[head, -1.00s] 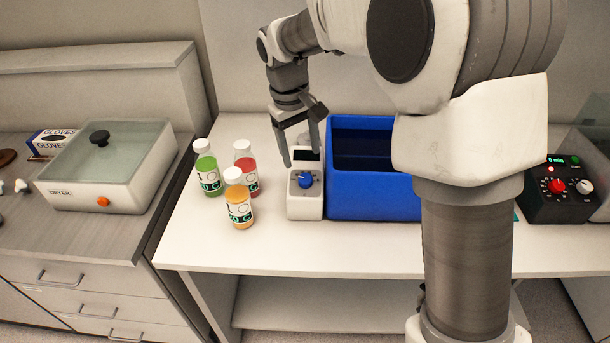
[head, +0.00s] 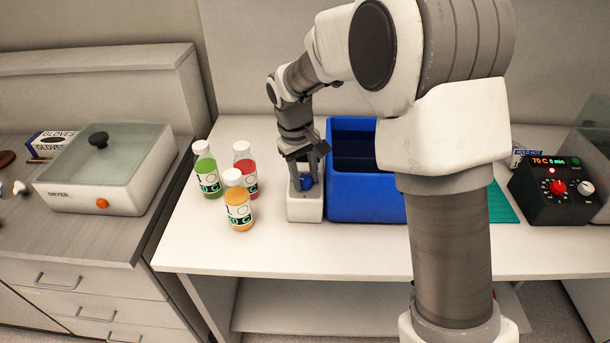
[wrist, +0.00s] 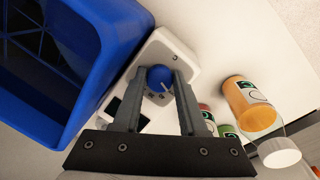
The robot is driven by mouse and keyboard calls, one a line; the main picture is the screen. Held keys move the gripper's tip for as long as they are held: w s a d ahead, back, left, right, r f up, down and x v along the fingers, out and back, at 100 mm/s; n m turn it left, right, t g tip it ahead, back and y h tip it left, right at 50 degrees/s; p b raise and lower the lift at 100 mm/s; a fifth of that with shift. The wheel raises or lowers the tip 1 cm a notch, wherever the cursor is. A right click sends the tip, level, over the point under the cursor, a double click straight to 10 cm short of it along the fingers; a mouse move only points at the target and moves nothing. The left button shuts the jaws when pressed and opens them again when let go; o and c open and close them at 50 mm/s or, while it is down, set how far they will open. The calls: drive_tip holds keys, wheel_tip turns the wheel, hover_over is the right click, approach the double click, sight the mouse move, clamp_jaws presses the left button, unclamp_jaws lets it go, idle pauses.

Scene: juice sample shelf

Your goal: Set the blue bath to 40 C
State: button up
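The blue bath (head: 365,197) is an open blue tub on the white bench; it also shows in the wrist view (wrist: 100,75) at left. Its white control box (head: 305,211) stands against its left side and carries a round blue knob (wrist: 159,77) with a white pointer mark. My gripper (head: 306,184) points down over the box. In the wrist view its two fingers (wrist: 160,72) are apart, one on either side of the knob, with no clear grip on it. The dark display (wrist: 114,107) is partly hidden by a finger, and no reading is legible.
Bottles with green (head: 207,172), red (head: 246,170) and orange (head: 238,206) contents stand left of the control box. A black heater unit (head: 553,190) reading 70 C is at right beside a green mat (head: 503,205). A dryer (head: 105,172) sits on the left counter.

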clamp_jaws()
drive_tip(key=shift+m, duration=0.3)
drive_tip(key=shift+m+y, duration=0.6)
drive_tip(key=shift+m, duration=1.9)
drive_tip(key=o, duration=0.6)
unclamp_jaws()
drive_tip(key=shift+r, duration=0.15)
